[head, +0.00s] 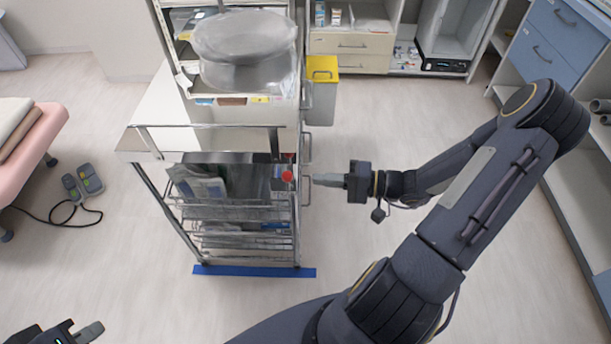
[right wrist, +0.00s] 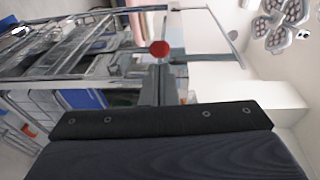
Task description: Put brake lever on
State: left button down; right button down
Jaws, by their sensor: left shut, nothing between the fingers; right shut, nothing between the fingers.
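The brake lever has a red round knob (head: 287,176) and sits at the right front corner of the metal cart (head: 206,143), below its handle rail. In the right wrist view the red knob (right wrist: 159,48) shows just beyond my fingertips. My right gripper (head: 318,180) is shut and empty, pointing left at the knob from the right side of the cart; whether it touches the knob I cannot tell. My left gripper (head: 90,332) is shut and empty at the bottom left, apart from the cart. The lever's shaft is hard to make out.
A blue strip (head: 255,271) lies on the floor at the cart's base. A yellow-lidded bin (head: 322,72) stands behind the cart. A foot pedal (head: 83,183) with its cable and a pink bed (head: 38,140) are at the left. The floor in front is clear.

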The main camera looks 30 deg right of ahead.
pick_arm(q)
jog(key=shift+r, duration=0.2)
pick_arm(e)
jog(key=shift+x, duration=2.3)
jog(key=shift+a, duration=0.1)
